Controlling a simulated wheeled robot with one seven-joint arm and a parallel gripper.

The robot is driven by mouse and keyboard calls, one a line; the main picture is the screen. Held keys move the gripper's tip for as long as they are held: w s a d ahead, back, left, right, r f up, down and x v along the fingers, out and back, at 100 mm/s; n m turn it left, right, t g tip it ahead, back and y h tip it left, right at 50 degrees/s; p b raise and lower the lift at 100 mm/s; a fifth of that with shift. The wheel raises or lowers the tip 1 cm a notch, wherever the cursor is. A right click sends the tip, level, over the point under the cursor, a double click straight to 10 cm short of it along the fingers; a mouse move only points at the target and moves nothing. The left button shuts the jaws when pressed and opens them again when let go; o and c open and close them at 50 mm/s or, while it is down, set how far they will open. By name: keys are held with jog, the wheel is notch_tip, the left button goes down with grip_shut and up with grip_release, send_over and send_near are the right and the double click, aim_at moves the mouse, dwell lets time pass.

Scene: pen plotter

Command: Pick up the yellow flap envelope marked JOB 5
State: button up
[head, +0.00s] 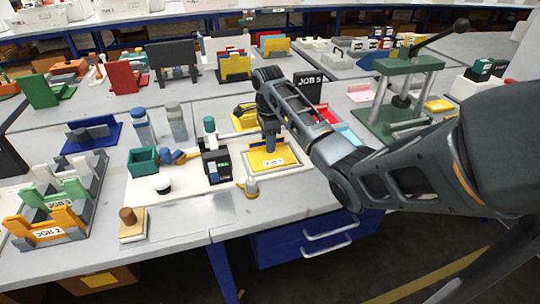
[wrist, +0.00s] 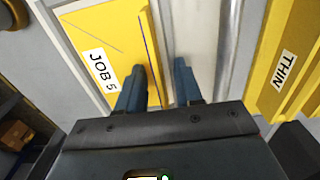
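The yellow envelope marked JOB 5 (head: 262,161) lies flat on a pale tray (head: 246,171) near the front of the bench. In the wrist view the envelope (wrist: 112,32) fills the upper left, with its white label at its lower left and a dark line along its right side. My gripper (head: 270,146) points down over the envelope's far part.
A yellow piece marked THIN (wrist: 284,70) is right of the grey strip. A black device (head: 216,166) stands left of the envelope, and a small metal and yellow object (head: 251,188) in front. A black JOB 5 sign (head: 307,85) and a green press (head: 405,85) stand behind and right.

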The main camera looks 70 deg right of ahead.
grip_shut()
dwell(0.3)
jog(key=shift+r, duration=0.1)
